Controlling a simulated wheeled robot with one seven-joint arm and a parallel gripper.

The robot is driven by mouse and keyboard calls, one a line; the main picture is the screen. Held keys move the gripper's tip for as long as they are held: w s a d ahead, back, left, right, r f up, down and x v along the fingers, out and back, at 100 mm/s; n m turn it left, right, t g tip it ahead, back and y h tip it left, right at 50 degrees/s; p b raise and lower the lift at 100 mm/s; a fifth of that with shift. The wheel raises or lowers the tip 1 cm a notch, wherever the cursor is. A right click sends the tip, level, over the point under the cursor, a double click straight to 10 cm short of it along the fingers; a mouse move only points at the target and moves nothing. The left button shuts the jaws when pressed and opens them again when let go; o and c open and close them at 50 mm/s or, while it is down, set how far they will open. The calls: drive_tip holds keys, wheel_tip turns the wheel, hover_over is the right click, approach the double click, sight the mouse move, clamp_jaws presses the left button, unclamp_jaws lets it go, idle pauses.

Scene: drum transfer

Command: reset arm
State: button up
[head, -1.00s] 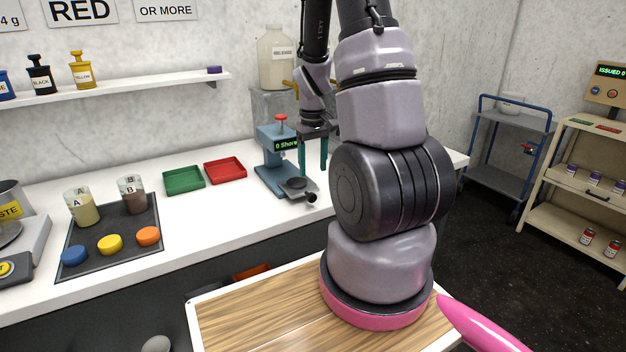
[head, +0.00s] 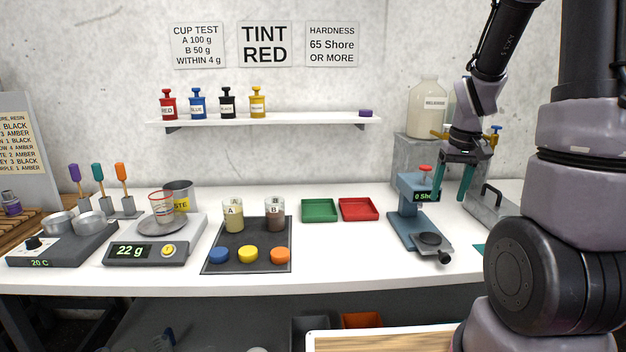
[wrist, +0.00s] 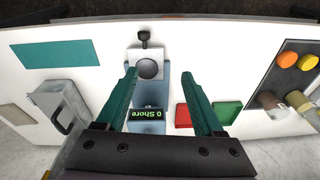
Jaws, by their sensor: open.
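My gripper (head: 452,175) has two teal fingers pointing down and is above the bench, just right of the blue hardness tester (head: 409,223). In the wrist view my gripper (wrist: 172,95) is open with nothing between its fingers. The tester, with its "0 Shore" display (wrist: 146,114) and round dark plate (wrist: 149,69), lies below, seen through the gap between the fingers. In the head view a finger partly covers the tester's display.
A red tray (head: 358,209) and a green tray (head: 319,211) sit left of the tester. A grey block with a handle (head: 492,205) stands to its right. A release jug (head: 427,108) stands behind my gripper. A scale (head: 147,250) reads 22 g with a clear cup (head: 162,208) on it.

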drive_tip(key=s+a+r+m+t, duration=0.1)
drive_tip(key=s+a+r+t, duration=0.1)
drive_tip(key=r, duration=0.4)
drive_tip(key=s+a+r+m+t+y, duration=0.1)
drive_tip(key=s+a+r, duration=0.4)
drive_tip(key=s+r, duration=0.2)
drive_tip(key=s+a+r+m+t, duration=0.1)
drive_tip(key=s+a+r+t, duration=0.1)
drive_tip(key=s+r, duration=0.3)
wheel_tip(320, 180, up, 2)
drive_tip(key=shift+a+r+t+y, duration=0.1)
drive_tip(key=shift+a+t+y, duration=0.2)
drive_tip(key=shift+a, duration=0.35)
